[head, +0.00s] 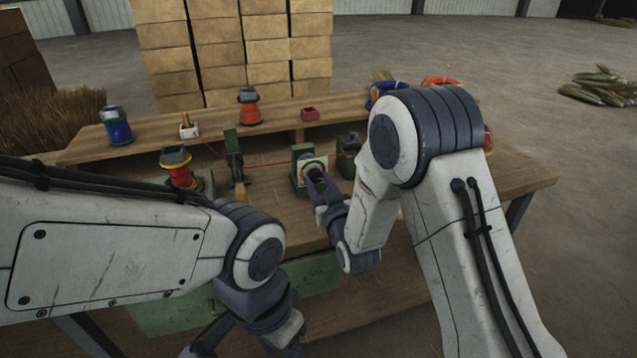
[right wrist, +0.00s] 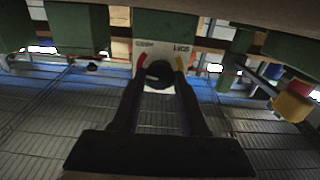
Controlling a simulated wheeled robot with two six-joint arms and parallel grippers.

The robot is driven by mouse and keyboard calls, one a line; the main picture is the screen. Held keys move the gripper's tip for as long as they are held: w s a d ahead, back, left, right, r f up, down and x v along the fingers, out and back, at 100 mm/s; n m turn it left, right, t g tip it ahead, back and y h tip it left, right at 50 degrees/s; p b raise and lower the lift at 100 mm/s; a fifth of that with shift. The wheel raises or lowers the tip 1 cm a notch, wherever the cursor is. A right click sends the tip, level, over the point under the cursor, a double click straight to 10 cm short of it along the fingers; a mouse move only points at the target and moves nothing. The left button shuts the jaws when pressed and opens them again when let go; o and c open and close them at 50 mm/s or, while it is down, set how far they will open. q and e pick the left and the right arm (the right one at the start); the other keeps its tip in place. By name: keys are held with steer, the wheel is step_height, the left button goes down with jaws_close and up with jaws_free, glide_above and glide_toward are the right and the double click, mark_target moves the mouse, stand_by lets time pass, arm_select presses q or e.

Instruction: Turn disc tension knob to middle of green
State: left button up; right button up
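The tension device is a green block with a pale dial plate (head: 309,167) on the bench, just right of the middle in the head view. In the right wrist view the white dial plate (right wrist: 176,50) carries coloured arcs, red and yellow among them, around a dark round knob (right wrist: 158,75). My right gripper (head: 314,182) is at the dial face. Its fingertips (right wrist: 159,84) lie on both sides of the knob; whether they press on it is unclear. Pointer and green zone are not readable. My left arm hangs low in front of the bench; its fingers do not show.
On the wooden bench (head: 527,182) stand a red-yellow device (head: 177,168), a green post (head: 233,150) and a dark green block (head: 348,150). A red cord runs across. Blue (head: 116,125) and orange (head: 249,105) devices and a red box (head: 310,114) stand on the rear shelf.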

jaws_close()
steer(key=n+b, duration=0.2)
steer(key=n, duration=0.2)
steer(key=shift+f+b, duration=0.15)
steer(key=shift+b, duration=0.2)
steer(key=n+b, duration=0.3)
steer(key=n, duration=0.2)
steer(key=n+b, duration=0.2)
steer(key=n, duration=0.3)
steer(key=shift+d+n+b, duration=0.1)
steer(key=shift+n+b, duration=0.3)
steer(key=n+b, duration=0.1)
steer(key=n, duration=0.1)
steer(key=n+b, duration=0.1)
steer(key=n, duration=0.1)
steer(key=shift+r+n, duration=0.2)
steer(key=shift+n, duration=0.2)
